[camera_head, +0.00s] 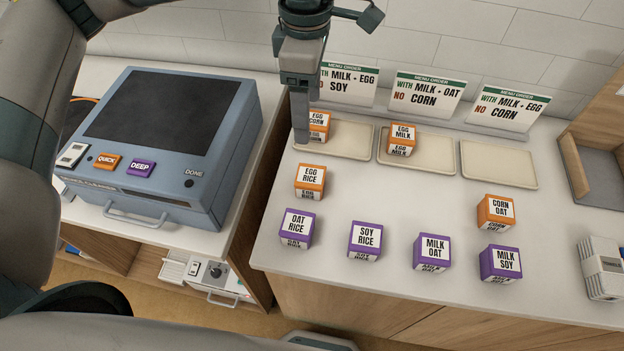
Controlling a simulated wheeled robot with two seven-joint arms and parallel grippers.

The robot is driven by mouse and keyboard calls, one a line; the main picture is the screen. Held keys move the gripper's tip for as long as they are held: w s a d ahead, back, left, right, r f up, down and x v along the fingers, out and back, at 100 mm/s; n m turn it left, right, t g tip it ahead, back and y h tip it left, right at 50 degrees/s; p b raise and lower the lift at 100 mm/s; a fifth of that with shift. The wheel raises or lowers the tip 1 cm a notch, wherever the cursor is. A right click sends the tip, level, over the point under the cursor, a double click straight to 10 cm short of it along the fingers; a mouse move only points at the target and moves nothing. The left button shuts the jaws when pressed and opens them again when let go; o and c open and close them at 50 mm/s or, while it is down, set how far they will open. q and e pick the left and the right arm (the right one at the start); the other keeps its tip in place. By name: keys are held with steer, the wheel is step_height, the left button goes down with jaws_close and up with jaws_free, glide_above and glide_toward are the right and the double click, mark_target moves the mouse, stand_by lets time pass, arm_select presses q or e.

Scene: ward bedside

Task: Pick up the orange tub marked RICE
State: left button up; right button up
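The orange tub marked EGG RICE (310,182) stands on the white counter, in front of the left tray. My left gripper (301,135) points down at the left end of that tray, behind the EGG RICE tub and apart from it in the picture. Its fingers appear edge-on, so their opening is hidden. An orange tub marked EGG CORN (320,127) stands at the left tray, right beside the fingers; I cannot tell whether they touch it. My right gripper is not in view.
Purple tubs OAT RICE (297,228), SOY RICE (365,240), MILK OAT (432,252) and MILK SOY (500,263) line the front. Orange CORN OAT (496,211) stands right; orange EGG MILK (402,139) is on the middle tray (440,160). The right tray (500,165) is empty.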

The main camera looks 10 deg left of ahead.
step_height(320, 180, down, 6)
steer(key=b, duration=0.4)
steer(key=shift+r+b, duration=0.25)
steer(key=shift+b, duration=0.15)
